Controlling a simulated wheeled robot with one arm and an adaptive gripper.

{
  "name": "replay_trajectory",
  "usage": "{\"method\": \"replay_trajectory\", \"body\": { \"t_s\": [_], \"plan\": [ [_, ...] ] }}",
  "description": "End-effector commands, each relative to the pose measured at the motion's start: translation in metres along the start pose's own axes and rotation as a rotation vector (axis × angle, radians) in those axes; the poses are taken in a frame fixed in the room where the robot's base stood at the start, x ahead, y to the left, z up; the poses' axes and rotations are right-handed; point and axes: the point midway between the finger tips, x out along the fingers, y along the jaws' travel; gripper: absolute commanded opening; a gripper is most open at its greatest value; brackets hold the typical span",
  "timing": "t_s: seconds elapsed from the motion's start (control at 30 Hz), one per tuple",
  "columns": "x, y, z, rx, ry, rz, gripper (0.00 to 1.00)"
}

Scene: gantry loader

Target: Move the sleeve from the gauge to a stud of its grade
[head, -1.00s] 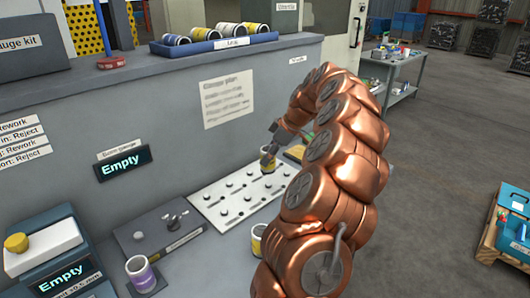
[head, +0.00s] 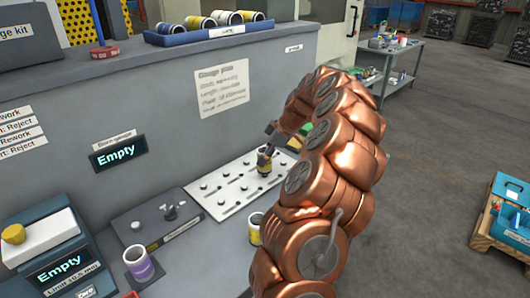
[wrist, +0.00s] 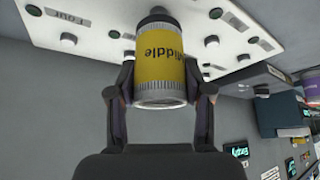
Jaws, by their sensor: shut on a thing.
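A yellow sleeve (head: 264,165) with grey ends is in my gripper (head: 268,148), over the far right part of the white stud board (head: 222,197). In the wrist view, the sleeve (wrist: 163,58) reads "Middle", upside down, and my gripper (wrist: 160,92) is shut on its sides. A dark round piece shows beyond the sleeve's far end; I cannot tell whether it is a stud. The white board (wrist: 100,22) with round studs and a "FOUR" label lies behind it. The grey gauge block (head: 155,222) stands left of the board.
A purple-banded sleeve (head: 138,264) stands at the front left, and another yellow-banded sleeve (head: 254,228) stands beside my arm. A blue tray (head: 212,32) of sleeves sits on the upper ledge. Two displays read "Empty", one on the wall (head: 118,153).

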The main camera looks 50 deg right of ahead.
Motion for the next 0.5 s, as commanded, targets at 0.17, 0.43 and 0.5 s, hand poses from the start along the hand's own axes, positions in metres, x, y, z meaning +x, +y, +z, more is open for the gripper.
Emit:
{"method": "replay_trajectory", "body": {
  "t_s": [0.17,0.43,0.5],
  "plan": [
    [0.007,0.000,0.004,0.001,0.000,0.001,0.00],
    [0.017,0.000,0.009,-0.001,0.001,0.002,0.00],
    [0.018,0.000,0.010,-0.001,0.001,0.002,0.00]
  ]
}}
